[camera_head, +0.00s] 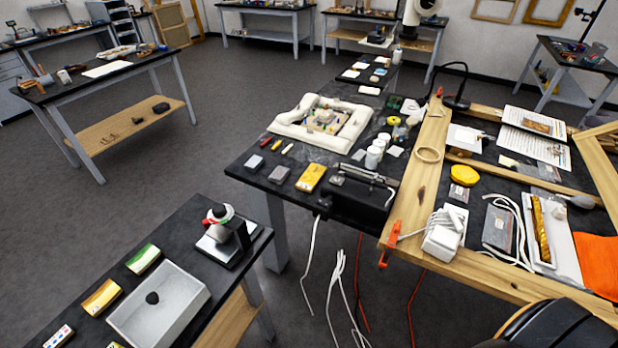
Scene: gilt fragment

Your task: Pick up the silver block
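Two small grey blocks lie near the left corner of the middle black table: a silver-grey one (254,163) at the edge and a darker grey one (279,175) to its right. I cannot tell for certain which is the silver block. Nothing covers either one. Neither of my grippers shows in the head view.
A yellow box (311,178) and a black device (356,197) stand right of the blocks. Small red and yellow pieces (276,144) lie behind them. A white padded frame (321,123) lies farther back. The near-left table holds a grey tray (187,313). White cables (338,281) hang below the middle table.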

